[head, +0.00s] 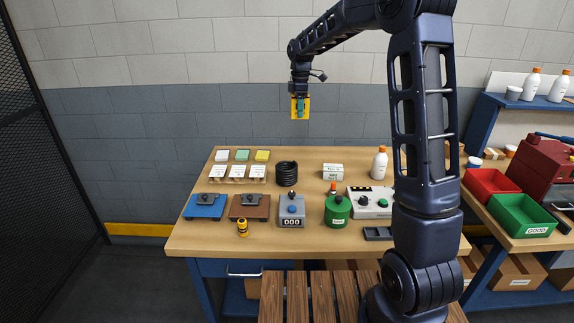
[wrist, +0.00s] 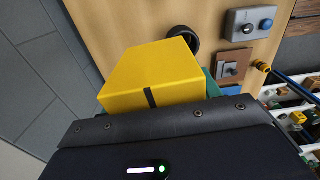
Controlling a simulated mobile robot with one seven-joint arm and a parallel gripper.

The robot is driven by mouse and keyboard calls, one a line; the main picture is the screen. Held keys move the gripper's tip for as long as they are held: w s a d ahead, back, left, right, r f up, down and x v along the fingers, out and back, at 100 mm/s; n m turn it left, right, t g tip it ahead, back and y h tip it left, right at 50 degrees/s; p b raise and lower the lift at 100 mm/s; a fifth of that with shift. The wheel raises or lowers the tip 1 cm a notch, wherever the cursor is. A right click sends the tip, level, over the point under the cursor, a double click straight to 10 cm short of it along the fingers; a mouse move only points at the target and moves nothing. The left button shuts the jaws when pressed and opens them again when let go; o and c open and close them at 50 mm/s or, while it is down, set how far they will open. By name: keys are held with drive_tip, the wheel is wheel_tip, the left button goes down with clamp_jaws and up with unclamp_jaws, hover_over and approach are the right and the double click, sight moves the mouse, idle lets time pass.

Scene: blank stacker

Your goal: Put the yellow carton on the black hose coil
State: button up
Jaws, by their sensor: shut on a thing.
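The yellow carton (head: 306,112) is held in my gripper (head: 300,106), high above the back of the workbench. In the wrist view the yellow carton (wrist: 152,72) fills the middle, with a dark strip on its near side. My gripper is shut on it; the fingertips are mostly hidden there. The black hose coil (head: 287,174) stands on the bench, below and slightly left of my gripper in the head view. In the wrist view the coil (wrist: 194,42) shows partly behind the carton's far edge. The carton and the coil are well apart.
On the bench (head: 215,241), a white box (head: 333,171) stands right of the coil and labelled cards (head: 225,173) lie left. A white bottle (head: 379,163), a green canister (head: 337,211) and a grey counter box (head: 292,211) also stand there. Nothing visible stands on the coil.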

drive_tip(key=r, duration=0.2)
hover_over(286, 164)
drive_tip(key=w, duration=0.1)
drive_tip(key=shift+m, duration=0.3)
drive_tip(key=f, duration=2)
drive_tip(key=shift+s+d, duration=0.1)
drive_tip(key=shift+s, duration=0.3)
drive_tip(key=shift+f, duration=0.2)
drive_tip(key=o, duration=1)
